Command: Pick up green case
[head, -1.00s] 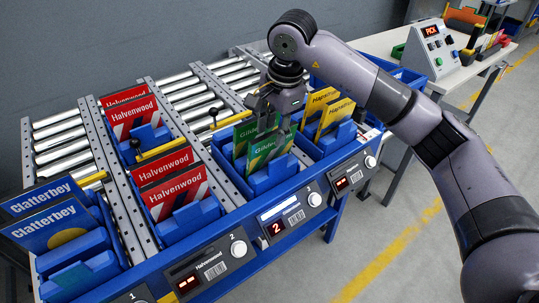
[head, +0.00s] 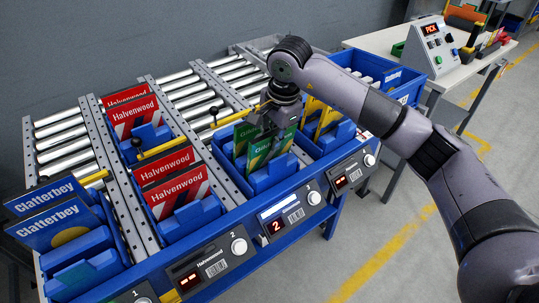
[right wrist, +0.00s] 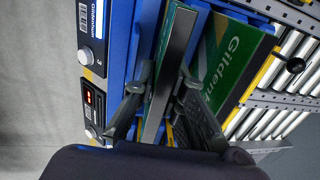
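Two green cases stand in a blue bin on the roller rack. The front green case (head: 262,154) is labelled Gildenham, and the rear one (head: 242,137) leans just behind it. My right gripper (head: 276,128) is down over the top of the front case. In the right wrist view the front case (right wrist: 172,60) is edge-on between the fingers of my right gripper (right wrist: 165,84), with a pad against each face. The rear case (right wrist: 232,62) lies outside the fingers, to the right. My left gripper is not in view.
Red Halvenwood cases (head: 172,178) and blue Clatterbey cases (head: 58,222) fill bins to the left. Yellow cases (head: 318,118) stand close on the right, partly behind my arm. A blue tote (head: 412,82) and control box (head: 432,48) stand farther right.

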